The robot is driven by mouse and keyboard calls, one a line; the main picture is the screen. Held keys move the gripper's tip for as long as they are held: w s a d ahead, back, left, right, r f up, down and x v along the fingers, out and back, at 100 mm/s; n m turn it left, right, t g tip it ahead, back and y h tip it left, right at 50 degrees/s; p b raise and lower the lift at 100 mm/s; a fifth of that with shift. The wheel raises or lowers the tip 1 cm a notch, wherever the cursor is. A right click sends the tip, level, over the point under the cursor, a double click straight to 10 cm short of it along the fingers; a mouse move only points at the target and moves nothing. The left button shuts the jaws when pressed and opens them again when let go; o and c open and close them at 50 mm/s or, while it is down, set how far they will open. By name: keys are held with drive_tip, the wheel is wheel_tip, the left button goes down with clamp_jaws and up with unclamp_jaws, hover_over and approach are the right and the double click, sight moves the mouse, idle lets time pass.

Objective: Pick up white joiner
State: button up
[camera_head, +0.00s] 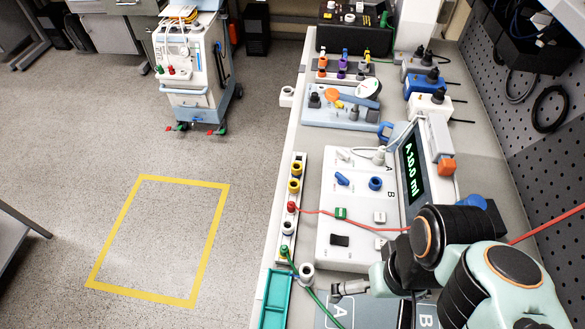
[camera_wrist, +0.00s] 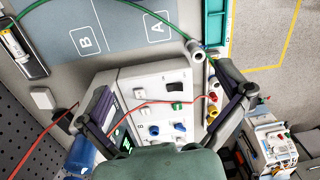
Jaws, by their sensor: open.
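A small white ring-shaped piece, which looks like the white joiner (camera_head: 307,273), stands on the bench near its left edge, between the rail of coloured connectors and the teal tray. What seems to be the same piece shows as a short white cylinder (camera_wrist: 197,52) at upper centre in the wrist view. My gripper (camera_head: 345,290) is to the right of it in the head view, apart from it. In the wrist view my gripper (camera_wrist: 172,96) has its fingers spread wide with nothing held between them. Another white ring piece (camera_head: 288,228) sits on the rail.
The white pump panel (camera_head: 345,245) with knobs and a green display stands behind my gripper. A connector rail (camera_head: 292,205) and teal tray (camera_head: 275,303) line the left bench edge. A green cable (camera_head: 320,305) runs close to the joiner; a red cable (camera_head: 345,218) crosses the panel.

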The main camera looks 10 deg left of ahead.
drive_tip(key=c, duration=0.6)
